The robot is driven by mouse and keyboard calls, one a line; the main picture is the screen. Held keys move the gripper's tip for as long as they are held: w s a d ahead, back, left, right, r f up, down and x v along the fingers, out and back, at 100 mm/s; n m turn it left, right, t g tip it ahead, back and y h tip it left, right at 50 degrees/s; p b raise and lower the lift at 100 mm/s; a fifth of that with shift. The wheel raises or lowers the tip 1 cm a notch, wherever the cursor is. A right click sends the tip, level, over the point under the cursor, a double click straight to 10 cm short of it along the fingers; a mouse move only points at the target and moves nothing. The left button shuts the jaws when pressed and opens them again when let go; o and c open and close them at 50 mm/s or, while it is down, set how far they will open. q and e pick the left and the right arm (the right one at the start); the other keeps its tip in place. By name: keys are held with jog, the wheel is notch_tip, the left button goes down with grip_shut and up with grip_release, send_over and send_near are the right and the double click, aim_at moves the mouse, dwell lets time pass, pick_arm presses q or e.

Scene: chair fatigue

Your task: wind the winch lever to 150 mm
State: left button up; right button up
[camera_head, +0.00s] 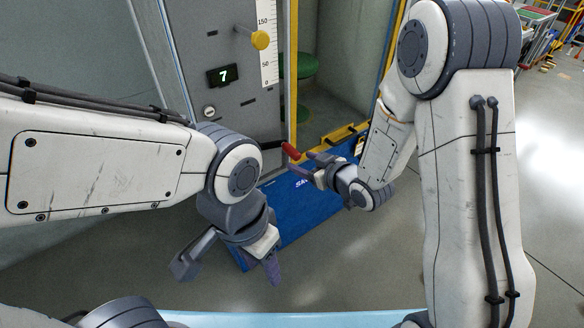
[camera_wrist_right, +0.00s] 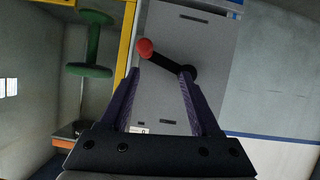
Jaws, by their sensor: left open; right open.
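The winch lever shows a red grip (camera_head: 291,151) low in front of the grey panel in the head view. In the right wrist view its red knob (camera_wrist_right: 146,48) sits on a black arm (camera_wrist_right: 164,60) that slants to a dark hub. My right gripper (camera_head: 312,166) is open close to the red grip, and its fingers (camera_wrist_right: 160,75) are apart with the lever beyond their tips. I cannot tell if they touch it. A white scale (camera_head: 266,50) marked 0, 50 and 150 is on the panel. My left gripper (camera_head: 228,274) is open and empty, low over the floor.
A blue base (camera_head: 300,205) stands below. A green dumbbell-shaped part (camera_wrist_right: 90,45) is behind a yellow frame.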

aim_at(298, 159)
notch_tip(298, 159, down, 5)
jog(key=d+t+y+b, duration=0.3)
jog(key=b, duration=0.1)
pick_arm(q)
notch_tip(298, 159, down, 6)
pick_arm(e)
jog(key=shift+m+t, duration=0.5)
jog(key=shift+m, duration=0.1)
jog(key=x, duration=1)
jog(key=shift+w, duration=0.35)
grip_shut()
jog(key=shift+s, duration=0.1)
